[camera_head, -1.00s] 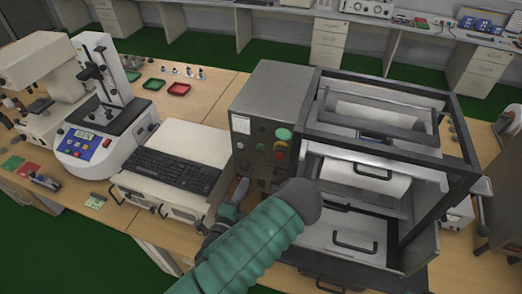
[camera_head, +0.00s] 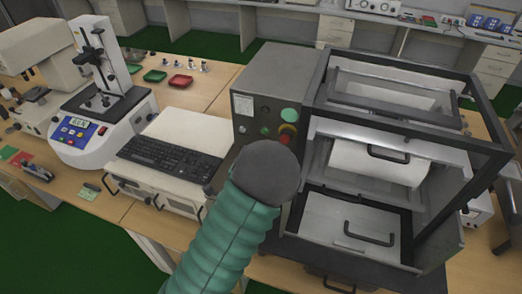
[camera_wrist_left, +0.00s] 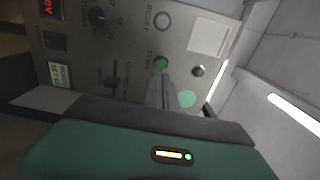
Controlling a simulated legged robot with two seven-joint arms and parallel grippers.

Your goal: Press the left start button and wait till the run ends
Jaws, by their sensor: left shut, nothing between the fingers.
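The test machine's grey control panel (camera_head: 243,128) stands left of its framed chamber. It carries a small green button (camera_head: 265,131), a larger pale green button (camera_head: 289,115) and a red stop knob (camera_head: 287,138). In the left wrist view, a green button (camera_wrist_left: 160,63) sits beside the word START, with a white RESET button (camera_wrist_left: 162,21) above it. My left gripper (camera_wrist_left: 160,79) is shut and empty, its tips right at the green START button; I cannot tell whether they touch. In the head view my green arm hides the gripper and the lower panel. My right gripper is not in view.
The chamber's dark open frame (camera_head: 410,130) and handled drawer front (camera_head: 330,225) are close on the right of my arm. A black keyboard (camera_head: 170,160) on a white box is to the left. A white instrument with a column (camera_head: 95,125) stands further left.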

